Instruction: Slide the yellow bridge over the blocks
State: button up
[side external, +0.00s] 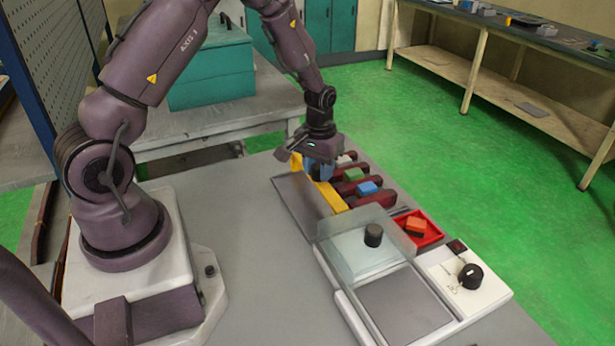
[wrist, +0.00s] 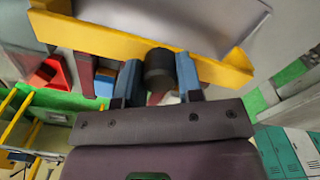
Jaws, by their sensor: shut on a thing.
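The yellow bridge (side external: 332,197) is a long yellow bar. It lies along the left side of the row of blocks in the side view and crosses the wrist view (wrist: 105,40). My gripper (side external: 318,172) is over the bridge, its two blue fingers (wrist: 158,80) shut on the bridge's black knob (wrist: 159,62). A blue block (side external: 367,188), a green block (side external: 354,174) and a whitish block (side external: 345,158) sit among dark red bars to the right of the bridge. The gripper hides part of the bridge.
A red tray (side external: 433,240) holding an orange block (side external: 416,226) lies right of the row. A clear lid with a black knob (side external: 373,235) stands in front, beside a white panel with a black dial (side external: 470,276). A grey plate (side external: 294,196) lies left of the bridge.

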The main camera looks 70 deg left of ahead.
jog(key=shift+w, duration=4.65)
jog(key=o, duration=0.7)
jog(key=shift+r, duration=3)
